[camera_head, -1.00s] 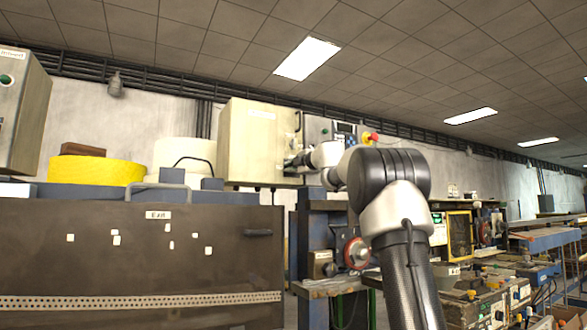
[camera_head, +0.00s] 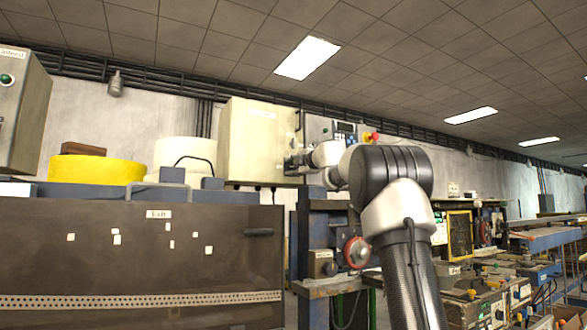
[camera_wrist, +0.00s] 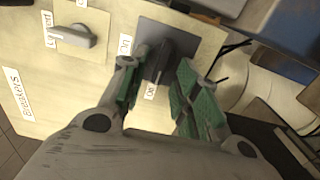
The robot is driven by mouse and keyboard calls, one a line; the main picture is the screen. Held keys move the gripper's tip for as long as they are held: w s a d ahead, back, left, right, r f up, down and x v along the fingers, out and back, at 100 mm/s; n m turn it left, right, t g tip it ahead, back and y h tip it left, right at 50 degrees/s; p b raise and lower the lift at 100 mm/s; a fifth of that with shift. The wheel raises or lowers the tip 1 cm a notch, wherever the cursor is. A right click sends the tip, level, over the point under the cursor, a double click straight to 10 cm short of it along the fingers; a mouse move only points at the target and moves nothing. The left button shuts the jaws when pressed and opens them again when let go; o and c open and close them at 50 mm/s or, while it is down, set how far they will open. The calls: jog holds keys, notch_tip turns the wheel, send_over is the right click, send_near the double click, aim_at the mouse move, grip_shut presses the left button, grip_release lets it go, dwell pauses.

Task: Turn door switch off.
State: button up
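A dark grey switch (camera_wrist: 181,42) sits on the beige panel (camera_wrist: 100,100) in the wrist view, with "On" and "Off" labels along its left side. Its raised handle lies between the fingers of my gripper (camera_wrist: 160,72), which is open with green pads. The left fingertip is close to the handle and the right one is apart from it. I cannot tell whether either touches. In the head view my gripper (camera_head: 291,165) is at the right side of the beige cabinet (camera_head: 250,140), and the switch is hidden there.
A light grey rotary knob (camera_wrist: 76,38) and a "Breakers" label (camera_wrist: 18,95) are left of the switch. Black cables hang to its right. In the head view, a control box with a red button (camera_head: 371,137) stands close behind my wrist.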

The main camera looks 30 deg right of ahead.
jog(key=s, duration=1.1)
jog(key=shift+s+d, duration=0.2)
jog(key=shift+s, duration=0.05)
